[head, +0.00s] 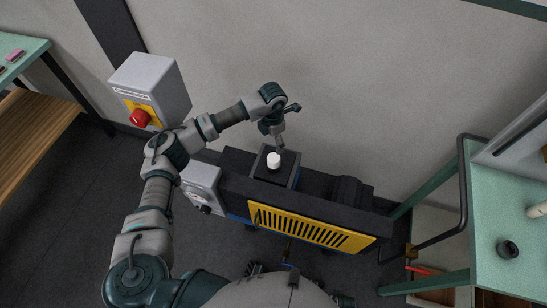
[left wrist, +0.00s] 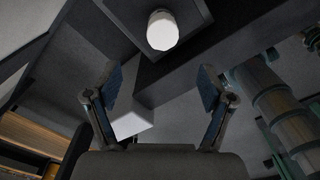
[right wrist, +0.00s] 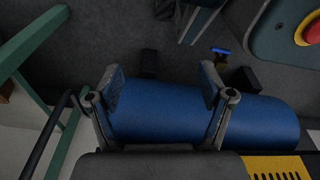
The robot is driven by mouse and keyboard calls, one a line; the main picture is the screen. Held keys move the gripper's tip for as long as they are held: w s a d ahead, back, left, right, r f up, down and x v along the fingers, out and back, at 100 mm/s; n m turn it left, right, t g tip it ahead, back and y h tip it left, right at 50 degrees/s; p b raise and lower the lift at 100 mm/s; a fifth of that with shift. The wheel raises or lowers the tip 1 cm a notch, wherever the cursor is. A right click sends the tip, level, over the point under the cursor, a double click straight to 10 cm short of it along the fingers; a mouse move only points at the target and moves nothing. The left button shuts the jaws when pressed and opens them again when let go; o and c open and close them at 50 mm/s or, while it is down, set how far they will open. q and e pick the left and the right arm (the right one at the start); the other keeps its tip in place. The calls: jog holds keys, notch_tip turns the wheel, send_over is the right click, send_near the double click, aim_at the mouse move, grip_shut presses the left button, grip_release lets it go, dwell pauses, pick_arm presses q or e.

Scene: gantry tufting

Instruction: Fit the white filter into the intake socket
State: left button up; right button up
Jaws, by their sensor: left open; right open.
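The white filter (head: 273,160) stands upright on the dark square intake block (head: 288,180) on top of the machine. I cannot tell how deep it sits in the socket. My left gripper (head: 280,138) is just above and behind it in the head view. In the left wrist view, the filter (left wrist: 162,31) lies beyond the fingertips of my left gripper (left wrist: 157,72), which is open and empty, apart from the filter. My right gripper (right wrist: 160,75) is open in the right wrist view, with the blue tank (right wrist: 165,112) behind its fingers; I cannot make it out in the head view.
The machine has a yellow slotted guard (head: 310,231). A grey box with a red knob (head: 140,118) is on the wall at left. A green-topped table (head: 485,235) at right holds a black ring (head: 508,249) and a white cylinder (head: 537,210). A wooden-shelved bench (head: 30,130) stands at far left.

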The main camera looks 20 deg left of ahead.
aim_at(273, 157)
pick_arm(q)
jog(key=f+b, duration=0.1)
jog(key=f, duration=0.1)
jog(key=f+b, duration=0.1)
jog(key=f, duration=0.1)
jog(key=f+b, duration=0.2)
jog(key=f, duration=0.1)
jog(key=shift+d, duration=0.3)
notch_tip(273, 157, down, 5)
jog(key=b, duration=0.2)
jog(key=shift+a+b, duration=0.15)
jog(key=shift+b, duration=0.25)
jog(key=shift+f, duration=0.15)
pick_arm(e)
jog(key=w+r, duration=0.2)
jog(key=r, duration=0.7)
jog(key=w+r, duration=0.2)
jog(key=r, duration=0.8)
jog(key=shift+w+t, duration=0.25)
jog(key=shift+t, duration=0.15)
jog(key=shift+a, duration=0.1)
pick_arm(q)
jog(key=c, duration=1.3)
jog(key=shift+f+m+b, duration=0.1)
jog(key=shift+m+b, duration=0.4)
jog(key=shift+m, duration=1.1)
pick_arm(e)
jog(key=shift+s+f, duration=0.15)
jog(key=shift+f, duration=0.45)
jog(key=shift+f, duration=0.1)
